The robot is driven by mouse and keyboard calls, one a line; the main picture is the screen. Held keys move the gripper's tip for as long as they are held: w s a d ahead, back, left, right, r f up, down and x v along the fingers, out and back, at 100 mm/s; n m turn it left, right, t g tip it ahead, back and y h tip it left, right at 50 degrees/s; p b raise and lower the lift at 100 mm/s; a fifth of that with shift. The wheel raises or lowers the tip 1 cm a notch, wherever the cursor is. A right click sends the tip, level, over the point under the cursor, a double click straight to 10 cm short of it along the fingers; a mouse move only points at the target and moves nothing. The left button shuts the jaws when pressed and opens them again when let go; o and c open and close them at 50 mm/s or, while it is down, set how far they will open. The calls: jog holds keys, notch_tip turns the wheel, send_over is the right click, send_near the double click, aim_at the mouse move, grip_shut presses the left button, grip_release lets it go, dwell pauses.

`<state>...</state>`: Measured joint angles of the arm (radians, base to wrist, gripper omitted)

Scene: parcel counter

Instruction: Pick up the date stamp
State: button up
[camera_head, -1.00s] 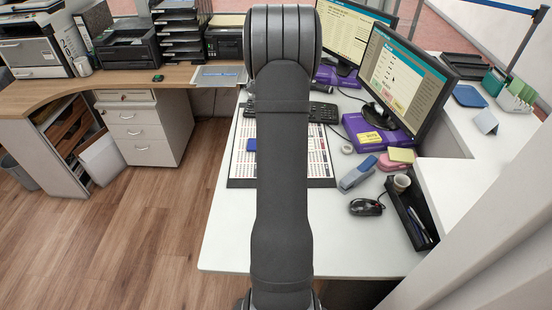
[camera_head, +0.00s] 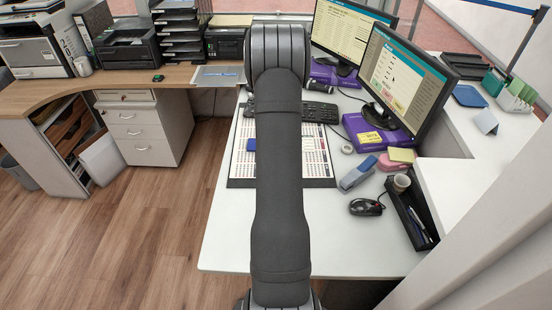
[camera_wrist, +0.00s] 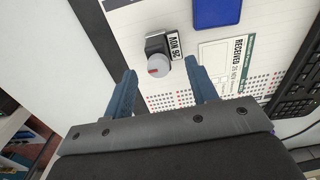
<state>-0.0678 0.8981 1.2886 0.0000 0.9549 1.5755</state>
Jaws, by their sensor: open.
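In this view the stamp lies between and just beyond the fingertips; I cannot tell the height gap. Nothing is held. In the head view the stamp and my gripper are hidden behind my arm.
A blue pad (camera_wrist: 217,12) and a card marked "RECEIVED" (camera_wrist: 228,60) lie beside the stamp. A black keyboard (camera_wrist: 297,90) is to the right. In the head view, a stapler (camera_head: 357,174), a mouse (camera_head: 366,207) and monitors (camera_head: 402,78) stand right of my arm.

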jog(key=f, duration=0.5)
jog(key=shift+s+d+f, duration=0.2)
jog(key=shift+d, duration=0.05)
jog(key=shift+r, duration=0.1)
grip_shut()
jog(key=shift+r, duration=0.1)
